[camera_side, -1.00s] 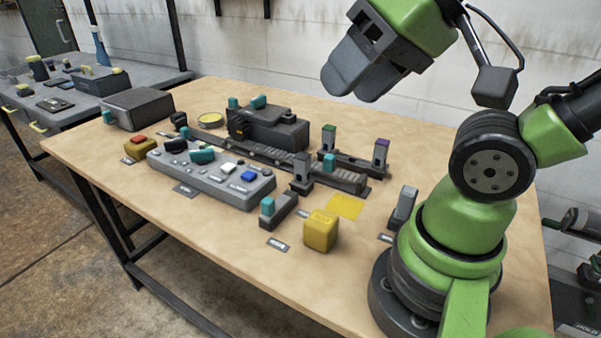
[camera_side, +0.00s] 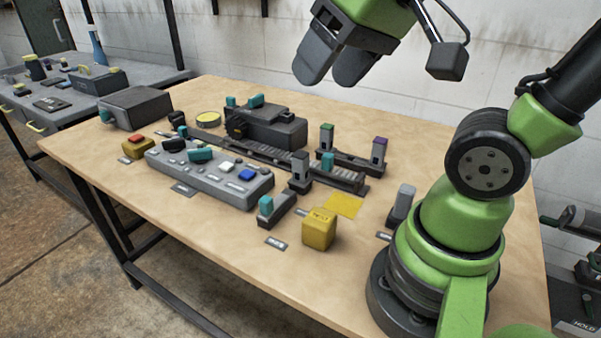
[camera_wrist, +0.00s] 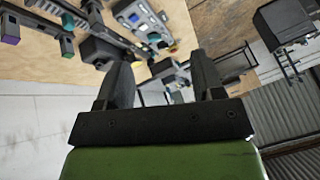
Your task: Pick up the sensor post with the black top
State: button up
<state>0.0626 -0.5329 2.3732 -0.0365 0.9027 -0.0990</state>
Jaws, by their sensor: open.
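My gripper (camera_side: 326,80) is open and empty, high above the table's back edge, well apart from the posts.
A grey panel with buttons (camera_side: 215,178), a dark machine block (camera_side: 275,130), a yellow cube (camera_side: 319,231) and a teal-topped switch (camera_side: 270,211) crowd the table. A grey lever unit (camera_side: 401,207) stands near my base. Bare wood lies along the front (camera_side: 190,225).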

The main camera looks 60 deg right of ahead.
jog(key=w+d+f+n+g+h, duration=0.1)
jog(key=w+d+f+g, duration=0.15)
jog(key=w+d, duration=0.4)
jog(key=n+g, duration=0.2)
jog(key=g, duration=0.2)
send_over(299, 153)
jog(key=a, duration=0.1)
jog(key=shift+t, duration=0.25)
notch_tip(299, 153, down, 14)
jog(key=shift+r, duration=0.1)
jog(key=shift+n, duration=0.3)
jog(key=f, duration=0.4)
jog(key=shift+d+f, duration=0.2)
jog(key=shift+f, duration=0.05)
jog(key=f, duration=0.6)
jog(key=shift+d+f, duration=0.2)
jog(key=shift+d, duration=0.05)
jog(key=c, duration=1.1)
